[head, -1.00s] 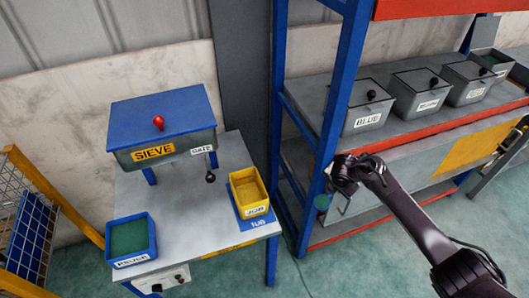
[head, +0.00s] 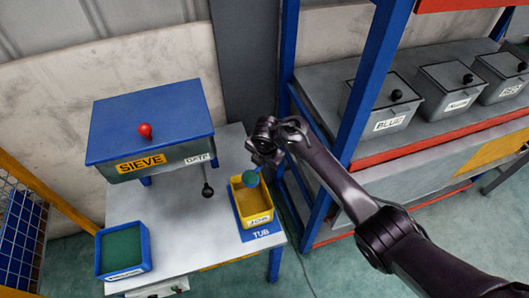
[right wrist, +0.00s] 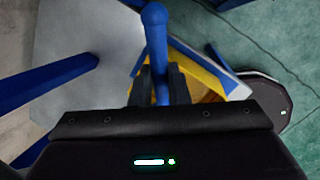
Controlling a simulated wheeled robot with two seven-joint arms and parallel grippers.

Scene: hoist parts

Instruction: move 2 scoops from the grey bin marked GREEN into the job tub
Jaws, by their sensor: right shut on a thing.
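The yellow job tub (head: 255,218) stands on a blue mat marked TUB (head: 262,238) at the right end of the table. My right gripper (head: 262,160) is over the back of the tub. It is shut on the blue handle of a scoop, which shows in the right wrist view (right wrist: 156,45). The scoop's bowl (head: 250,178) hangs just above the tub's opening and looks green inside. Whether the tub holds anything is hard to tell. The grey bin marked GREEN cannot be made out here. My left gripper is not in view.
A blue-lidded sieve (head: 150,125) with a gate lever (head: 208,190) stands left of the tub. A blue tray of green material (head: 122,250) sits front left. A blue rack post (head: 372,90) and grey lidded bins (head: 385,108) are to the right.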

